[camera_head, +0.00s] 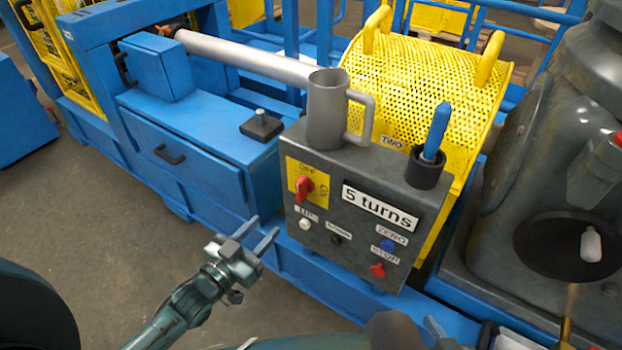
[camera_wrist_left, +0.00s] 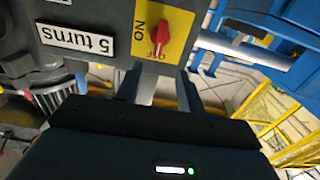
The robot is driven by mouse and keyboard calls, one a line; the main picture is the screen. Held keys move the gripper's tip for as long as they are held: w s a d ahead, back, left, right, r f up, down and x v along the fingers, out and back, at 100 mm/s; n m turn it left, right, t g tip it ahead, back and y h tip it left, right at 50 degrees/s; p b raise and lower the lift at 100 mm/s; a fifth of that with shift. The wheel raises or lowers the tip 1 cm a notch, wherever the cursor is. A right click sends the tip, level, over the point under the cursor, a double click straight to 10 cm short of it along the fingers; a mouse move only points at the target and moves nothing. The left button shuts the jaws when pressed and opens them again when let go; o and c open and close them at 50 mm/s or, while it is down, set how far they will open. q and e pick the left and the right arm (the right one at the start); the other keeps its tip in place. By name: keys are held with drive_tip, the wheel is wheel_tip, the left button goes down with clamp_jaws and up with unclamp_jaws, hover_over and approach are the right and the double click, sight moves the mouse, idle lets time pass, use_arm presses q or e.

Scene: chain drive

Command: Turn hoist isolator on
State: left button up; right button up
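The hoist isolator is a red rotary knob (camera_head: 304,188) on a yellow plate (camera_head: 293,172) at the upper left of a dark control box (camera_head: 350,164). OFF is printed above the knob and ON to its right. The knob's grip stands near upright, toward OFF. In the left wrist view the knob (camera_wrist_left: 160,33) appears upside down, its end at the OFF label. My left gripper (camera_head: 266,226) is open and empty, left of and below the knob, apart from it. Its two fingers (camera_wrist_left: 160,78) point at the plate. My right gripper seems only partly visible at the bottom edge (camera_head: 450,332).
The box also carries a "5 turns" label (camera_head: 380,206), white, black and blue buttons and a red lower knob (camera_head: 377,270). A grey mug (camera_head: 325,110) and a dark cup with a blue-handled tool (camera_head: 437,130) stand on top. A yellow mesh guard (camera_head: 430,90) is behind. Floor at left is clear.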

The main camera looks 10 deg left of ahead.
sight(298, 192)
use_arm(q)
drive_tip(key=b+x, duration=0.1)
drive_tip(key=x, duration=1.2)
drive_tip(key=shift+w, duration=0.1)
drive_tip(key=shift+c, duration=0.4)
clamp_jaws()
